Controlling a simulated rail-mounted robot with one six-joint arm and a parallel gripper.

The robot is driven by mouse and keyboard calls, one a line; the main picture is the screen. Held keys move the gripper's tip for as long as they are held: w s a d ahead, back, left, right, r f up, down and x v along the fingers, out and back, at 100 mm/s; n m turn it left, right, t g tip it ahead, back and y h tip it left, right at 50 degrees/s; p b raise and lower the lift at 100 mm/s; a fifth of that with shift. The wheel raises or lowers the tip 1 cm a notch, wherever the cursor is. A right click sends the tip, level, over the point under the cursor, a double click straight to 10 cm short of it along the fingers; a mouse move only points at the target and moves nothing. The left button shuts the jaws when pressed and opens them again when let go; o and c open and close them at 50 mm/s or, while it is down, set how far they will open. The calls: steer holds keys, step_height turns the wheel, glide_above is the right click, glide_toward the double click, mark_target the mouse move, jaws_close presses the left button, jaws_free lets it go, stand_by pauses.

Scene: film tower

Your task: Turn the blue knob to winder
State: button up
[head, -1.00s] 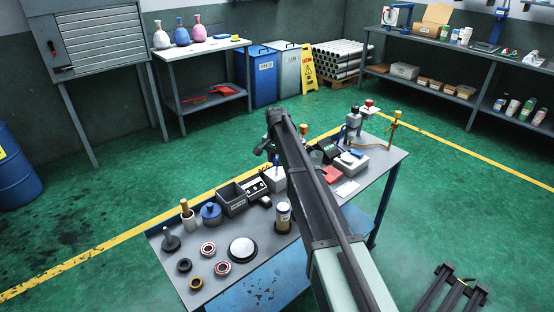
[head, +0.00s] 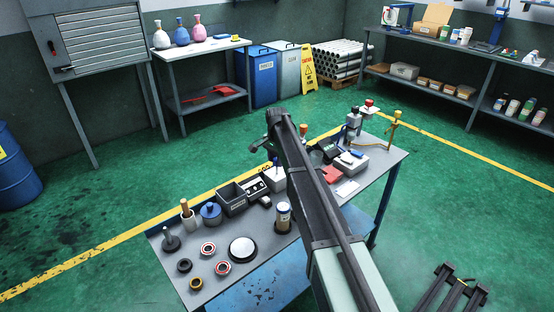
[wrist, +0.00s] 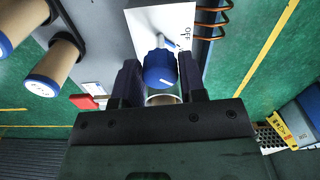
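The blue knob (wrist: 160,68) shows in the wrist view in front of a white plate (wrist: 172,22) with the printed word OFF. A short pale bar lies beside the knob's top right. My gripper (wrist: 161,78) has one dark finger on each side of the knob. The fingers stand apart by about the knob's width. I cannot tell whether both fingers press on it. No winder label is readable. In the head view, my arm covers part of the workbench, and a light box (head: 272,180) stands below the gripper end.

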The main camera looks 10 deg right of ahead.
steer(key=o, duration=0.4)
steer(key=shift+c, duration=0.2)
step_height(320, 180, up, 11)
steer(key=p, duration=1.1)
steer(key=shift+f, duration=0.1)
